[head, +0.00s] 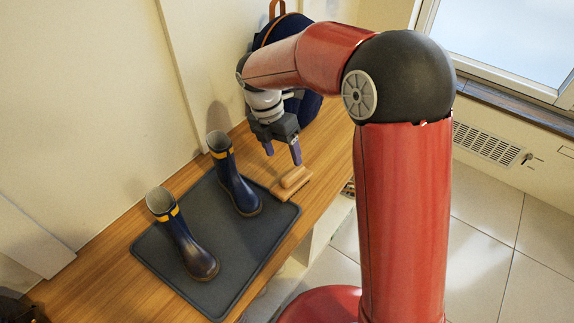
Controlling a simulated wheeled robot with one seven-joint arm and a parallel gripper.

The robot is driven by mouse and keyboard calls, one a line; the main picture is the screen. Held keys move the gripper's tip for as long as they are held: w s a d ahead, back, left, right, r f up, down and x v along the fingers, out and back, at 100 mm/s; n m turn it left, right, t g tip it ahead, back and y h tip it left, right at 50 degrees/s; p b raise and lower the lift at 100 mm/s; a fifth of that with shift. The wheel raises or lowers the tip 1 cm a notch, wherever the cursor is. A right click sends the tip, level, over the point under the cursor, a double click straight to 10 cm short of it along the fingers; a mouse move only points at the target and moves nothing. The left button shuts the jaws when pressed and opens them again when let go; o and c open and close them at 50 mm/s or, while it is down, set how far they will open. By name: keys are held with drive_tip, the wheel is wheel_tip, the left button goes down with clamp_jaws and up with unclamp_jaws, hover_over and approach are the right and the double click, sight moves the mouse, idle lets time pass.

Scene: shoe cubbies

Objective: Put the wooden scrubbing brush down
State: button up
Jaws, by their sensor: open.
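The wooden scrubbing brush (293,181) lies on the wooden bench top, just beyond the far right edge of the dark boot tray (232,273). My gripper (282,158) points down above the brush, slightly to its left in the picture. Its two fingers are apart with nothing between them. The fingertips look clear of the brush, though the exact gap is hard to judge from this view.
Two navy boots with yellow bands stand on the tray, one nearer (186,240) and one close to the gripper (235,185). A dark blue backpack (284,31) stands behind my arm against the wall. The bench's front edge drops off to the right.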

drive_tip(key=s+d+r+m+t, duration=0.2)
drive_tip(key=s+d+r+m, duration=0.3)
drive_tip(key=r+m, duration=0.3)
drive_tip(key=s+d+r+m+t+y, duration=0.1)
drive_tip(key=s+d+m+t, duration=0.1)
drive_tip(key=s+d+m, duration=0.3)
drive_tip(key=s+d+r+m+t+y, duration=0.1)
drive_tip(key=s+d+r+m+t, duration=0.1)
drive_tip(key=s+d+m, duration=0.4)
drive_tip(key=s+m, duration=0.5)
drive_tip(key=m, duration=0.4)
drive_tip(key=shift+s+r+t+y, duration=0.15)
drive_tip(key=shift+r+t+y, duration=0.05)
drive_tip(key=shift+t+y, duration=0.2)
drive_tip(key=shift+o, duration=0.3)
